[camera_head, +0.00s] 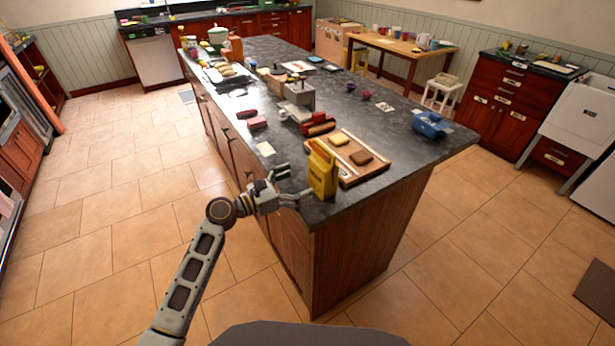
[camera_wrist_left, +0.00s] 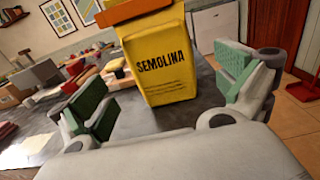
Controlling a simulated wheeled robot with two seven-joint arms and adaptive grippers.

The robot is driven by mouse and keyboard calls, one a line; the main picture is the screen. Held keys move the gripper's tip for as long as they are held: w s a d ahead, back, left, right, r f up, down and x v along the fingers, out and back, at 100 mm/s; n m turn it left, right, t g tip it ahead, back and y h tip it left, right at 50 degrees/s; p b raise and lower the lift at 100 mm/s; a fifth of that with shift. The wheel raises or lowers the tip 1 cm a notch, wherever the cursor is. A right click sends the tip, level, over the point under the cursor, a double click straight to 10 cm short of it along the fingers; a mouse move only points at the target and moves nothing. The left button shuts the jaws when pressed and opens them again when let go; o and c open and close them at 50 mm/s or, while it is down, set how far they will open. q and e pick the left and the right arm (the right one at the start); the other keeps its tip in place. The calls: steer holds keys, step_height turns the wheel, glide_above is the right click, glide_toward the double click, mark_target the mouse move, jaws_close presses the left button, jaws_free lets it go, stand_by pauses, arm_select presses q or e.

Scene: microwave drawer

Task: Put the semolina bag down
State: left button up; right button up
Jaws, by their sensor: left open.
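The yellow semolina bag (camera_head: 322,172) stands upright near the front left corner of the dark island counter (camera_head: 400,160). Its lettered face shows in the left wrist view (camera_wrist_left: 165,70). My left gripper (camera_head: 297,186) is open just left of the bag, with its fingers pointing toward it. In the left wrist view the two green-padded fingers (camera_wrist_left: 165,92) are spread wide, one on each side of the bag, with visible gaps. Whether the bag's base touches the counter is hard to see in the wrist view. My right gripper is not in view.
A wooden board (camera_head: 345,176) with a yellow block and a brown block lies right behind the bag. Red items (camera_head: 318,126), a grey box (camera_head: 300,95) and a blue object (camera_head: 431,124) stand farther along. The counter's right front is clear.

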arm_select(q)
steer(key=shift+v, duration=1.6)
